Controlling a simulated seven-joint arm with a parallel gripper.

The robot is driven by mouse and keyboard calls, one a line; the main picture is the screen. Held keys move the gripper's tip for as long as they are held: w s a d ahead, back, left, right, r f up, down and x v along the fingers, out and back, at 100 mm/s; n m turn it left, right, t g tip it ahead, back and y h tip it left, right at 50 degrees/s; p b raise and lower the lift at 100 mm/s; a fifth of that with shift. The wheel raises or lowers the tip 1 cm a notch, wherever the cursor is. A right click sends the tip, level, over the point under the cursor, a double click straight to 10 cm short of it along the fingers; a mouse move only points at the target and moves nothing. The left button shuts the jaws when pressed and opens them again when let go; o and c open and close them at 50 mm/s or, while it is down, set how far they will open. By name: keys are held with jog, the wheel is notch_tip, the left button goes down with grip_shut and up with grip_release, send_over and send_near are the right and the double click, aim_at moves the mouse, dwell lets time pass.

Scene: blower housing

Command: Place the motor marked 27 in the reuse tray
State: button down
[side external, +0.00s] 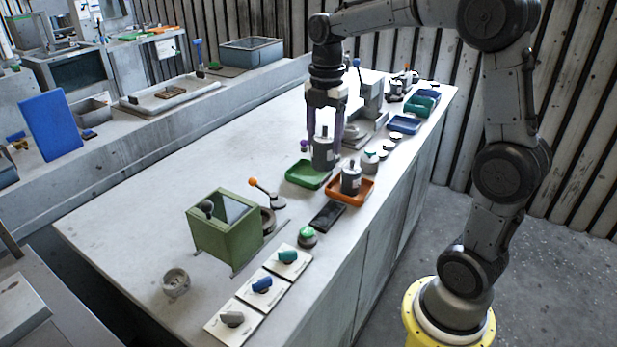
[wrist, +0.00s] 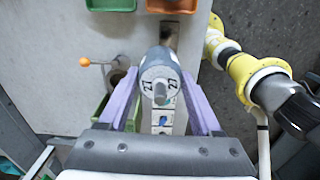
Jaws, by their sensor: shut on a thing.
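The grey cylindrical motor marked 27 (wrist: 160,82) is between the purple fingers of my gripper (wrist: 160,74) in the wrist view, its shaft end and two 27 marks facing the camera. In the side view my gripper (side external: 325,138) points down, shut on this motor (side external: 323,154). The motor is upright and overlaps the back right edge of the green tray (side external: 300,181) in the picture; its height above the bench is unclear. The green tray looks empty. Beside it, an orange tray (side external: 361,198) holds another grey motor (side external: 350,177). No label shows which is the reuse tray.
A green box housing (side external: 222,232) and an orange-knobbed lever (side external: 253,182) stand nearer the camera. A black pad (side external: 327,216), a green button (side external: 307,235) and selector switches (side external: 262,285) line the bench edge. More trays and parts are behind; the bench's left is clear.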

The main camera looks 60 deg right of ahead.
jog(key=s+d+m, duration=0.1)
jog(key=d, duration=0.4)
jog(key=shift+m, duration=0.3)
jog(key=shift+w+d+f, duration=1.15)
jog(key=shift+w+f, duration=0.9)
jog(key=shift+f, duration=0.2)
jog(key=shift+w+d+f, duration=1.1)
jog(key=shift+w+f, duration=0.95)
jog(key=shift+f, duration=0.25)
jog(key=shift+w+d+f, duration=1.15)
jog(key=shift+w+f, duration=0.9)
jog(key=shift+f, duration=0.2)
jog(key=shift+f, duration=0.1)
jog(key=shift+c, duration=0.3)
grip_release()
jog(key=shift+f, duration=0.15)
